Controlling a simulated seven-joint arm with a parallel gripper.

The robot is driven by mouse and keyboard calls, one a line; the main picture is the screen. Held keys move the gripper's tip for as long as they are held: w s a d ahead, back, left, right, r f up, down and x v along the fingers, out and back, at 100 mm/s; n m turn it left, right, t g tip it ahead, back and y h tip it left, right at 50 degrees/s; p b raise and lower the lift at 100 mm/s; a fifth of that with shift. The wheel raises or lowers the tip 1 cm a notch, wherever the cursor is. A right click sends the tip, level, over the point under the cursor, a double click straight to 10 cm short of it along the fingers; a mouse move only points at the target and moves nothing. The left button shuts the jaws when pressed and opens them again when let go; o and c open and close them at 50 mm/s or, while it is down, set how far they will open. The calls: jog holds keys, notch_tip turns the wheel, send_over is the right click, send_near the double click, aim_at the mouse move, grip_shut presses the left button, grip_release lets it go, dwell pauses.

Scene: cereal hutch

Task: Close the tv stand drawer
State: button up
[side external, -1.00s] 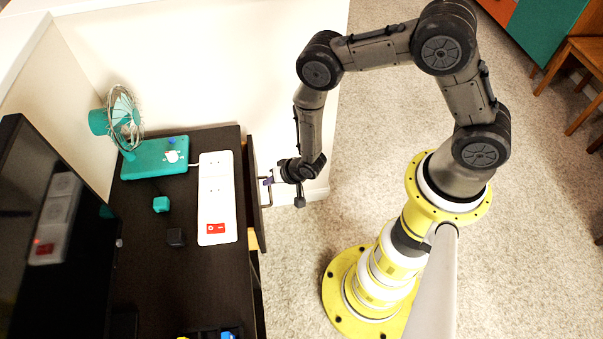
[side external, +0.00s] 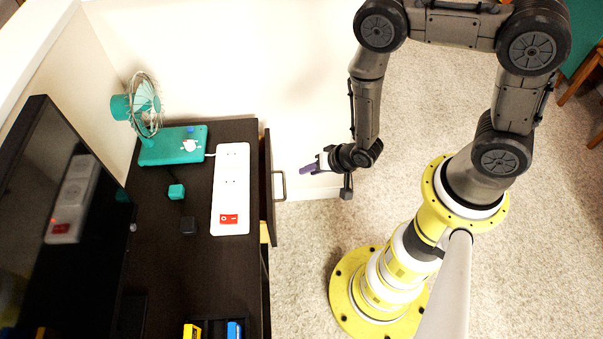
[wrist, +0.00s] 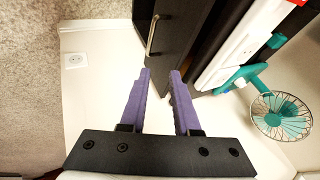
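The dark tv stand (side external: 190,270) is at the left in the side view. Its drawer (side external: 267,175) is at the right side, with the front standing slightly out from the body and a narrow gap behind it. A metal bar handle (side external: 282,185) is on the drawer front. In the wrist view the dark drawer front (wrist: 178,45) and handle (wrist: 152,36) are at the top, ahead of my fingers. My gripper (side external: 304,170) is just right of the handle, apart from it. Its purple fingers (wrist: 160,76) are spread, with nothing between them.
A white wall (side external: 270,60) is behind. Carpet (side external: 300,260) lies open to the right.

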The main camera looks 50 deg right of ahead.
jog(key=shift+o, duration=0.7)
jog(key=shift+s+a+f+m+g, duration=0.3)
jog(key=shift+s+g, duration=0.1)
jog(key=shift+s, duration=0.15)
jog(key=g, duration=0.5)
send_near(285, 187)
jog(key=shift+y, duration=0.4)
jog(key=f, duration=0.7)
jog(key=shift+w+a+f, duration=0.3)
jog(key=shift+w+f, duration=0.05)
jog(key=shift+w, duration=0.05)
grip_shut()
